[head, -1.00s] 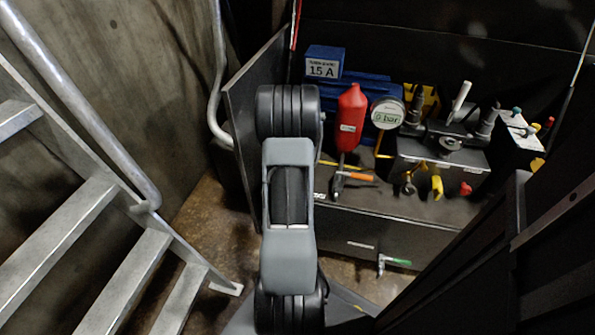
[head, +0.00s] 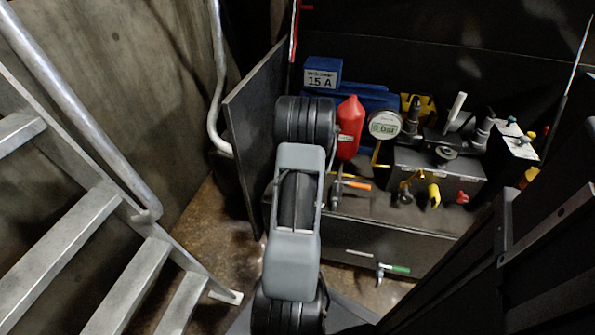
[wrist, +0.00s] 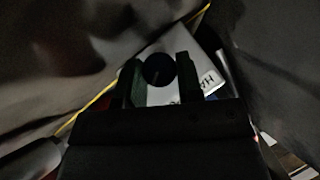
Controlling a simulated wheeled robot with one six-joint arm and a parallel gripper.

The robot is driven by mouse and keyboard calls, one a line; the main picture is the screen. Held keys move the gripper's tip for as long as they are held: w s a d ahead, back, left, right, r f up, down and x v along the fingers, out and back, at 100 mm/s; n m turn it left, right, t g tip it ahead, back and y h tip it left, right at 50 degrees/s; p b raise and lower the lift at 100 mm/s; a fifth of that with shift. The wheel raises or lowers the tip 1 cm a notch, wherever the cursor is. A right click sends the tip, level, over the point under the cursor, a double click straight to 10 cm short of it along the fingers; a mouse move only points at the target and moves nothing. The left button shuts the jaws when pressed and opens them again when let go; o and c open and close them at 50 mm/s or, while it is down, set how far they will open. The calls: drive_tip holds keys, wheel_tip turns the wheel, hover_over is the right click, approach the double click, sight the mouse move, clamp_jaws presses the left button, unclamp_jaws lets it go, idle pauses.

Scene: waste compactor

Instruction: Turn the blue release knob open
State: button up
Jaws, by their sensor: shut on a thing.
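In the wrist view my gripper (wrist: 158,60) has its two dark fingers on either side of a dark round knob (wrist: 157,70) and is shut on it. The knob sits in front of a pale plate (wrist: 204,62) with partly readable dark lettering. The light is too dim to tell the knob's colour, so I cannot confirm that it is the blue release knob. In the head view my arm hides the gripper. A small blue-green knob (head: 511,119) shows there on a white-topped box at the right.
A dark bench carries a blue box marked 15 A (head: 322,75), a red bottle (head: 350,128), a round gauge (head: 385,123) and a valve block (head: 440,165). Metal stairs (head: 75,225) stand at the left. A dark upright panel (head: 250,125) stands close beside my arm.

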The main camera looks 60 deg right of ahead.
idle(0.3)
drive_tip(key=o, duration=0.9)
drive_tip(key=shift+f+b, duration=0.1)
drive_tip(key=shift+b, duration=0.25)
